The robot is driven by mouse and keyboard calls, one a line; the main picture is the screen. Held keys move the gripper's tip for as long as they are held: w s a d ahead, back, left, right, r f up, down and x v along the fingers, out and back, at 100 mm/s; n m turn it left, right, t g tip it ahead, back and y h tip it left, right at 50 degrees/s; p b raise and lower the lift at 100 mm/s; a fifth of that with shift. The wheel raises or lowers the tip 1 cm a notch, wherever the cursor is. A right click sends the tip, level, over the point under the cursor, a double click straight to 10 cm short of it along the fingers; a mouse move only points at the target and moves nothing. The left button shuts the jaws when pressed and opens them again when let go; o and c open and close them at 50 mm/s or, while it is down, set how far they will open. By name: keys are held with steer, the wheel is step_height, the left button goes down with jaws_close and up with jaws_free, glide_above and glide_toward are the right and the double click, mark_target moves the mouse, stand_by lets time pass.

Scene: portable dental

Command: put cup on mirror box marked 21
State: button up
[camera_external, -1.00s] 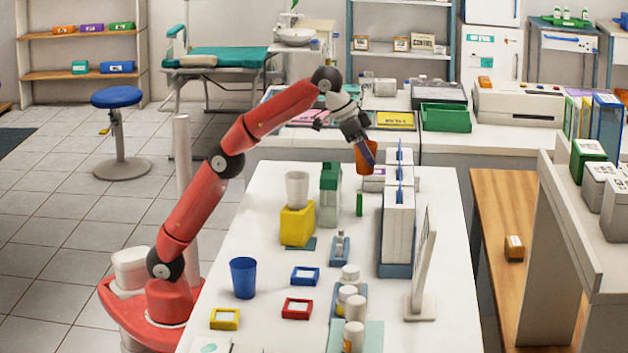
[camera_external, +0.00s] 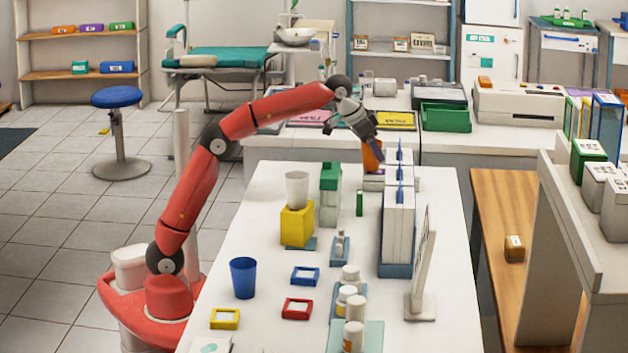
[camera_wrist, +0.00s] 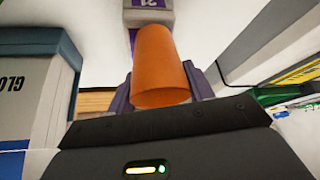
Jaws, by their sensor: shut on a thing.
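My gripper (camera_external: 371,149) is shut on an orange cup (camera_external: 373,160), with its fingers on either side of it. The cup also fills the middle of the wrist view (camera_wrist: 162,68). The mirror box marked 21 (camera_external: 374,183) is white and purple and stands at the far end of the white table. Its number shows at the top of the wrist view (camera_wrist: 150,4), just beyond the cup. In the outside view the cup's lower end is right at the box's top. I cannot tell whether they touch.
White upright holders (camera_external: 398,215) stand close to the right of the box. A glove box (camera_wrist: 35,85) is at the wrist view's left.

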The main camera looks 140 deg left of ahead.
steer(key=shift+f, duration=0.35)
steer(key=o, duration=0.9)
steer(key=shift+o, duration=0.2)
steer(key=shift+r, duration=0.3)
steer(key=p+v, duration=0.1)
steer(key=v, duration=1)
steer(key=shift+d+r, duration=0.2)
steer(key=shift+r, duration=0.1)
